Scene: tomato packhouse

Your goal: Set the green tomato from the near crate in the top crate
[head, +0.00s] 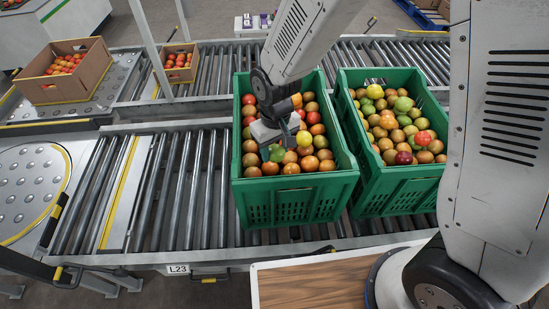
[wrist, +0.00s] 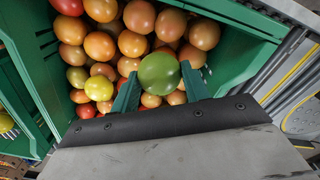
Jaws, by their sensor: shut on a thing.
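A green tomato (wrist: 159,73) sits between the two green fingers of my gripper (wrist: 159,88) in the wrist view. It also shows as a small green shape (head: 276,153) in the head view. My gripper (head: 279,146) is shut on it, pointing down over the left green crate (head: 290,204), which is full of mostly orange and red tomatoes. The green tomato is close to the top of the heap; I cannot tell whether it still touches it. My arm hides part of this crate's back.
A second green crate (head: 401,191) with mixed tomatoes, some green, stands close on the right. Both are on a roller conveyor (head: 190,190). Two cardboard boxes (head: 66,94) (head: 179,77) with tomatoes stand at the back left. The rollers left of the crates are clear.

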